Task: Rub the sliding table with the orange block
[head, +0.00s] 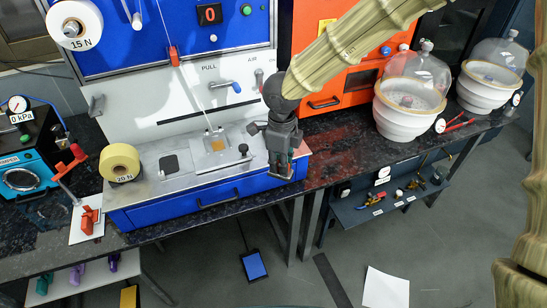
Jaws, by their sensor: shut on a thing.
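My gripper (281,172) points down at the right end of the blue-fronted machine base and is shut on a small block, which the fingers mostly hide; its colour is hard to make out. The sliding table (202,161) looks to be the pale metal plate on the machine's deck, left of my gripper and apart from it. A small tan-orange piece (217,144) sits on this plate under a hanging strip. A flat orange-pink patch (302,150) shows just right of my gripper; I cannot tell what it is.
A yellow 20 N weight (119,163) stands on the deck's left. A lever with a black knob (243,149) rises between the plate and my gripper. Glass-domed white vessels (408,105) stand right. The dark counter (341,150) right of my gripper is clear.

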